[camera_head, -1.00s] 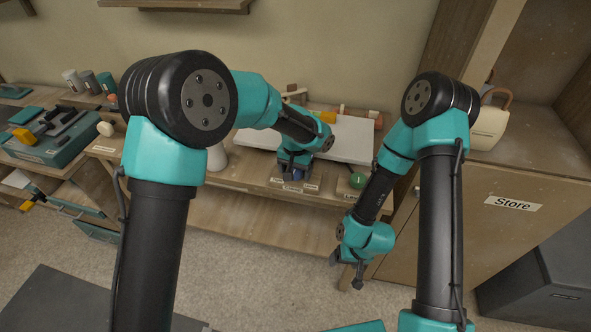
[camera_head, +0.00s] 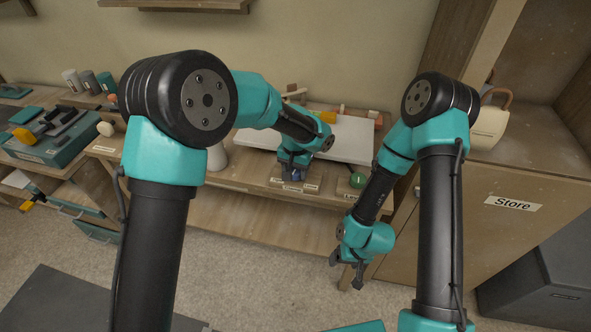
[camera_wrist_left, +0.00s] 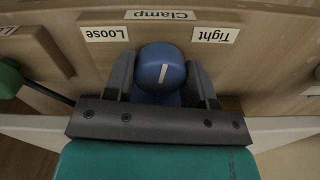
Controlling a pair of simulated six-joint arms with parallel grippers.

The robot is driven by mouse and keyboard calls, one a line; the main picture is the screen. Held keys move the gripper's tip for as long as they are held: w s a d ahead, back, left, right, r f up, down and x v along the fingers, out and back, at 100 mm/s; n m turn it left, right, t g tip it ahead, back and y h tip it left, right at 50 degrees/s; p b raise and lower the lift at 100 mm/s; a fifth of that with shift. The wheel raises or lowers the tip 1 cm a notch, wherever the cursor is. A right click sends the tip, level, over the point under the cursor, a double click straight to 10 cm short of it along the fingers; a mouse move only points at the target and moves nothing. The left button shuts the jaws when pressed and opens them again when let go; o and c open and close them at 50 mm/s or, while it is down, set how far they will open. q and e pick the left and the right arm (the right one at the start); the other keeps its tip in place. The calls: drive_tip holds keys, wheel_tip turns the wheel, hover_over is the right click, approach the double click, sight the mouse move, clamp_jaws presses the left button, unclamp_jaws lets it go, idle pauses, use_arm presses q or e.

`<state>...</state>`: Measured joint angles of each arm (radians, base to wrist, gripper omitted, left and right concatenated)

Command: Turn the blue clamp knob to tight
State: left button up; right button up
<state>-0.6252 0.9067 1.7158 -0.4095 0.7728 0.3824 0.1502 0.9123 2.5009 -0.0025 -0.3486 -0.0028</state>
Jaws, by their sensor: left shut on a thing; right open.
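The blue clamp knob (camera_wrist_left: 161,68) sits between the two fingers of my left gripper (camera_wrist_left: 163,82) in the left wrist view. The fingers are shut on its sides. The knob's white mark points up in that view, leaning slightly right, between the Loose label (camera_wrist_left: 105,34) and the Tight label (camera_wrist_left: 215,35). In the head view my left gripper (camera_head: 293,174) is at the bench front and mostly covers the knob. My right gripper (camera_head: 347,273) hangs open and empty in front of the bench, lower right.
A Clamp label (camera_wrist_left: 160,15) is on the wooden panel by the knob. A green knob (camera_head: 357,181) is to the right of my left gripper in the head view. A white board (camera_head: 350,140) lies on the bench behind. The Store cabinet (camera_head: 480,225) stands at the right.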

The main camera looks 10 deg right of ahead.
use_arm(q)
drive_tip(key=m, duration=0.6)
drive_tip(key=shift+m, duration=0.4)
idle(0.4)
drive_tip(key=o, duration=0.9)
drive_tip(key=n, duration=0.6)
drive_tip(key=shift+n, duration=0.4)
drive_tip(key=shift+r+m, duration=0.65)
drive_tip(key=shift+r, duration=2.25)
drive_tip(key=shift+r+m, duration=0.7)
drive_tip(key=shift+r, duration=2.25)
drive_tip(key=shift+r+m, duration=0.65)
drive_tip(key=shift+r, duration=2.25)
